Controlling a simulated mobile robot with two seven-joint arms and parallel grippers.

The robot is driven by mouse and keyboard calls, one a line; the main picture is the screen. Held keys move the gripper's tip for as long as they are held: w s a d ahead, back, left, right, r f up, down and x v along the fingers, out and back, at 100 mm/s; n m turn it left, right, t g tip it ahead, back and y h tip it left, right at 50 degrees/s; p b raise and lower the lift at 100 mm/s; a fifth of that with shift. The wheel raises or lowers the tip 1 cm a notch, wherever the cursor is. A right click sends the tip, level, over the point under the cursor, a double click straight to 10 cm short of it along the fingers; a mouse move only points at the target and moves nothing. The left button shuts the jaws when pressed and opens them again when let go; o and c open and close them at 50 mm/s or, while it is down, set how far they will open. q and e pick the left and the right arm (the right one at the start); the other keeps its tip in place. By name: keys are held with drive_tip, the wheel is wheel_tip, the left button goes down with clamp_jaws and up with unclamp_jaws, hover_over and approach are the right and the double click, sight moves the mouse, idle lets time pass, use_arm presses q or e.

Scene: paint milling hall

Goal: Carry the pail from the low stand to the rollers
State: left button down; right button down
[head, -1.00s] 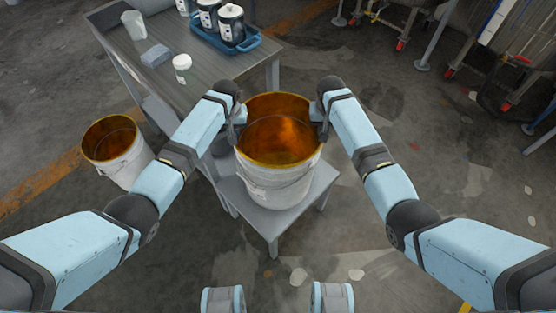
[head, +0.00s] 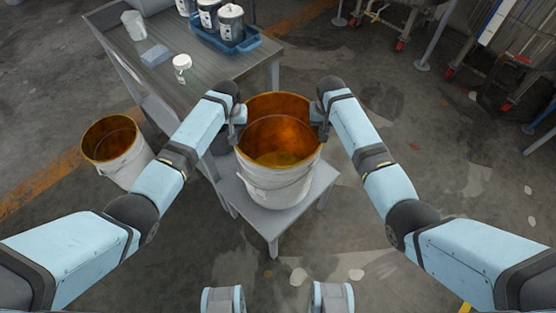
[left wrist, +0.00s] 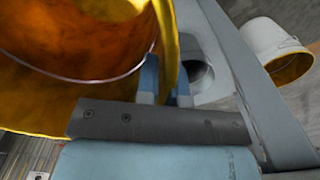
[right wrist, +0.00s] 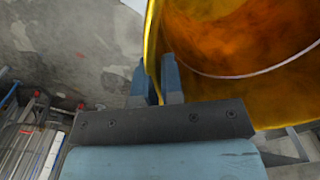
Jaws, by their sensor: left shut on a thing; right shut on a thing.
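The white pail (head: 275,185) with an amber inside stands at the middle of the head view, over the low grey stand (head: 318,178). I cannot tell whether its base touches the stand. My left gripper (head: 238,130) is shut on the left side of its rim, and my right gripper (head: 321,128) is shut on the right side. In the left wrist view the fingers (left wrist: 165,80) straddle the amber rim (left wrist: 168,40). In the right wrist view the fingers (right wrist: 160,82) do the same at the rim (right wrist: 152,40). The rollers cannot be made out.
A second white pail (head: 124,165) stands on the floor at left. A grey table (head: 205,65) behind holds a blue tray (head: 228,45) of jars, a small jar (head: 182,68) and a white cup (head: 134,25). Wheeled metal frames (head: 500,50) stand at the back right. Floor at right is open.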

use_arm(q)
drive_tip(key=shift+w+r, duration=0.1)
drive_tip(key=shift+r, duration=0.05)
use_arm(e)
drive_tip(key=shift+w+r, duration=0.1)
drive_tip(key=shift+r, duration=0.05)
